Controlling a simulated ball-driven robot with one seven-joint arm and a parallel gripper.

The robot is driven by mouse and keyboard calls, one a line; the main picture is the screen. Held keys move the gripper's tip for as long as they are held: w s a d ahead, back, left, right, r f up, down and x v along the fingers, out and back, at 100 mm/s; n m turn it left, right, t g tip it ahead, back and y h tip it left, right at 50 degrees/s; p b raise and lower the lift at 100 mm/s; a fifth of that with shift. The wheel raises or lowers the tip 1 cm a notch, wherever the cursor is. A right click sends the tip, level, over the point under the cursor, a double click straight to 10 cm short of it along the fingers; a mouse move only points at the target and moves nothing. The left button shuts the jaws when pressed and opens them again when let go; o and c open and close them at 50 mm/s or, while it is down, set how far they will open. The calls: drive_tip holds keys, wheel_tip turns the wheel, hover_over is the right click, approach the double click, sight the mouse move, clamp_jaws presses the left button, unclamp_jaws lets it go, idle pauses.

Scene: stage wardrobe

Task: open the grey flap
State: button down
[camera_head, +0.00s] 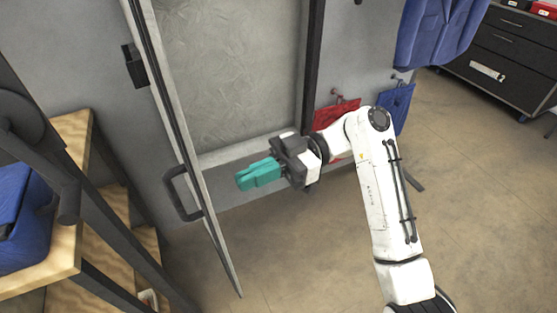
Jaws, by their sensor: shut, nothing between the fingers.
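The grey flap (205,218) stands swung out from its frame on the left, seen nearly edge-on, so its face is mostly hidden. A dark bar handle (180,194) sits on its left side, low down. Behind it shows the opening with a pale grey, textured back panel (230,70). My gripper (240,182), with teal fingers, is shut and empty. In the picture it lies just right of the flap's edge, in front of the opening's lower part. I cannot tell whether it touches the flap.
A wooden shelf unit with a dark frame (85,225) and a blue bin (22,220) stand close at left. A red bag (337,112), a blue bag (396,106) and a blue garment (440,30) hang at right. Dark drawers (505,50) stand far right. The floor (480,200) at right is clear.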

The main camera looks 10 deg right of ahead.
drive_tip(key=shift+p+x, duration=0.3)
drive_tip(key=shift+x, duration=2.15)
drive_tip(key=s+a+m+t, duration=0.1)
drive_tip(key=s+a, duration=0.3)
drive_tip(key=a, duration=0.7)
drive_tip(key=shift+a+t+y, duration=0.3)
drive_tip(key=shift+a+t, duration=0.05)
drive_tip(key=shift+t, duration=0.15)
